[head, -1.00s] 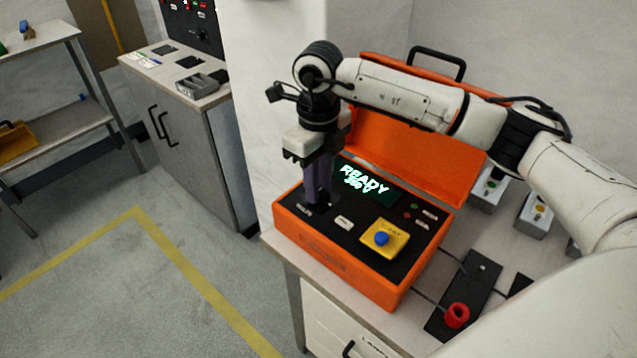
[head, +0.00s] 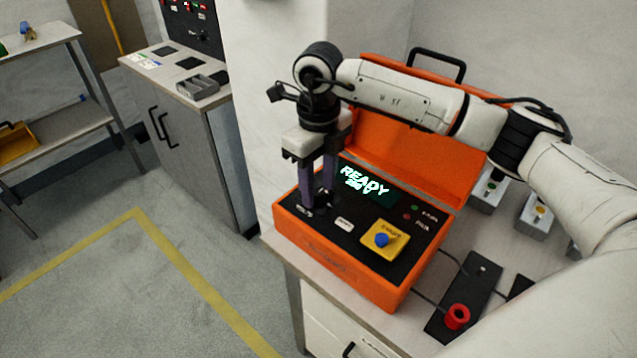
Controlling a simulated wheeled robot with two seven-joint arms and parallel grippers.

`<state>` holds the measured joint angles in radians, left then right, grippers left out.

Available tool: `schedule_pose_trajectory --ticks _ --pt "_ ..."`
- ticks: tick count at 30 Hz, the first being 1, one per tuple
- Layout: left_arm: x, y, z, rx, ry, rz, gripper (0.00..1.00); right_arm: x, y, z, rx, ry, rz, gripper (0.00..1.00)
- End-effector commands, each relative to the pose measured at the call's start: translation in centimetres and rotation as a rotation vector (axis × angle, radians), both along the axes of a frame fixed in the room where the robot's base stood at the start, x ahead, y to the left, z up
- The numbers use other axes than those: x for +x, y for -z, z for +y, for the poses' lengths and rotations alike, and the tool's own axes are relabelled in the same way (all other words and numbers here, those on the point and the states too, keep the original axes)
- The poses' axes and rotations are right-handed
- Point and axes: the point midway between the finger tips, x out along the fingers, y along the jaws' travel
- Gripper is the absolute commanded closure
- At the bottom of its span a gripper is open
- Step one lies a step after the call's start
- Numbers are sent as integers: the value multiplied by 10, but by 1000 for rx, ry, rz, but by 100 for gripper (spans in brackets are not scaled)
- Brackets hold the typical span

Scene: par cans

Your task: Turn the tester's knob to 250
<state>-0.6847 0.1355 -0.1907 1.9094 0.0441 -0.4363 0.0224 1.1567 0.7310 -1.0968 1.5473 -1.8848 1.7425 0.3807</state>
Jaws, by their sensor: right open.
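The orange tester (head: 335,258) stands on the bench with its lid up. Its dark screen (head: 365,187) reads READY in large letters, with a smaller voltage line below that is too blurred to read surely. The black knob (head: 324,199) is at the panel's left, above a small label, partly hidden by the fingers. My right gripper (head: 318,203) points straight down over the knob, its purple fingers apart, one on each side of it. I cannot tell whether they touch it. A yellow plate (head: 385,240) with a blue button is on the panel's right. My left gripper is out of view.
A black pad (head: 466,300) with a red ring-shaped part (head: 457,317) lies right of the tester, with cables between. Small grey boxes (head: 537,214) with coloured buttons stand behind. A grey cabinet (head: 190,150) and shelf (head: 50,110) stand left, with open floor between.

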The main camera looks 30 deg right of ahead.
Motion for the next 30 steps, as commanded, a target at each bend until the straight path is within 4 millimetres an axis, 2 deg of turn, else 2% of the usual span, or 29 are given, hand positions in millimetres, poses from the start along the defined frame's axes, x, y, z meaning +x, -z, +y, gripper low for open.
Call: schedule_pose_trajectory --ticks 5,12,18,23,30 --pt "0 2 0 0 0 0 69 1 -14 0 1 0 -3 60" --pt "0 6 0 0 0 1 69 1 -61 0 1 -1 -5 60" --pt "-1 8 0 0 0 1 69 1 -92 0 1 1 -3 60" --pt "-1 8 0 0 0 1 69 0 -103 0 1 0 -2 60" --pt "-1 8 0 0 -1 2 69 0 -103 0 0 0 0 60"
